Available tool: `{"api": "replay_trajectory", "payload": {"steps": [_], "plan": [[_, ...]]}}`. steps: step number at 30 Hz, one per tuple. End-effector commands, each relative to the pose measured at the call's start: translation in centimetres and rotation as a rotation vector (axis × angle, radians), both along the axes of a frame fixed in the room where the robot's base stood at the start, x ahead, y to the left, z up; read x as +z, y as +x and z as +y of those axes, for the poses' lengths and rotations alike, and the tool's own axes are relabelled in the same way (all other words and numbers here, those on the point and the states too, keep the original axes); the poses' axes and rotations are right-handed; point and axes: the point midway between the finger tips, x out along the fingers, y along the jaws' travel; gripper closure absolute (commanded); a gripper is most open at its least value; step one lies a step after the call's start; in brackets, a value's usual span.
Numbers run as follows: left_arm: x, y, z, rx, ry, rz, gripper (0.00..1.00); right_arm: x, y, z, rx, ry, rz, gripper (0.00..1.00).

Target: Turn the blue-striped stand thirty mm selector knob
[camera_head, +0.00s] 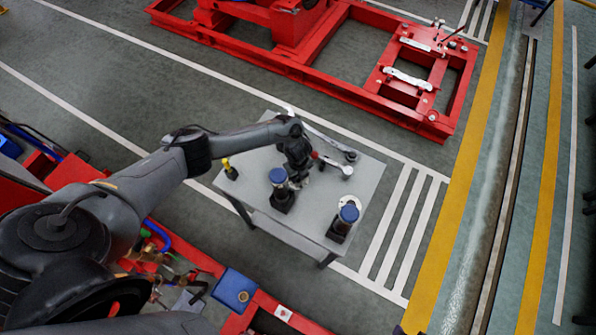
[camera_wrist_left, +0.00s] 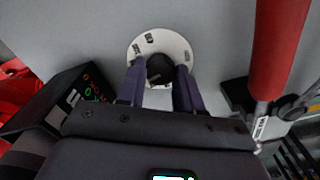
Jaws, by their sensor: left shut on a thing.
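In the left wrist view, a black knob (camera_wrist_left: 160,70) stands at the middle of a round white dial plate (camera_wrist_left: 178,45) with several small dark labels. My left gripper (camera_wrist_left: 159,76) is shut on this knob, one finger on each side. In the head view, my left gripper (camera_head: 298,176) reaches down to the grey table (camera_head: 325,215). It is just right of a black stand with a blue round top (camera_head: 278,176). A similar blue-topped stand (camera_head: 348,213) is at the table's right front, with a white disc behind it. I cannot make out stripes. My gripper hides most of its dial.
A silver wrench-like tool (camera_head: 331,144) lies along the table's back. A yellow-and-black object (camera_head: 229,169) stands at its left. In the left wrist view, a black box (camera_wrist_left: 60,98) is close left and a red cylinder (camera_wrist_left: 280,45) close right. A red frame (camera_head: 300,68) lies beyond the table.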

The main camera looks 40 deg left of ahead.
Motion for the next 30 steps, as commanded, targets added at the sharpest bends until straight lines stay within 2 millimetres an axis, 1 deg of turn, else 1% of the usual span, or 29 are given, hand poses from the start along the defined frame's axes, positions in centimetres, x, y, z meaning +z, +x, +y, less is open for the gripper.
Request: {"api": "replay_trajectory", "payload": {"steps": [1, 6, 20, 21, 25, 26, 30], "plan": [[0.23, 0.03, -0.06, 0.015, -0.002, 0.001, 0.96, 0.30, 0.00, 0.04, -0.001, 0.001, 0.000, 0.57], [0.17, 0.06, -0.03, 0.055, -0.001, -0.001, 0.96, 0.52, 0.00, 0.13, -0.004, 0.005, 0.000, 0.57], [0.12, 0.09, -0.06, 0.067, -0.002, -0.002, 0.96, 0.55, 0.00, 0.15, -0.004, 0.007, 0.000, 0.57], [0.12, 0.09, -0.06, 0.067, -0.001, -0.001, 0.62, 0.54, 0.00, 0.14, -0.004, 0.005, 0.001, 0.57], [0.10, 0.07, -0.04, 0.067, -0.001, -0.001, 0.42, 0.52, -0.01, 0.07, -0.002, 0.003, 0.000, 0.57], [0.09, 0.06, -0.04, 0.067, -0.001, -0.001, 0.40, 0.52, -0.01, 0.05, -0.001, 0.002, 0.000, 0.57], [0.06, 0.05, -0.02, 0.067, -0.001, -0.001, 0.40, 0.50, -0.02, -0.05, 0.002, -0.002, 0.001, 0.57]]}}
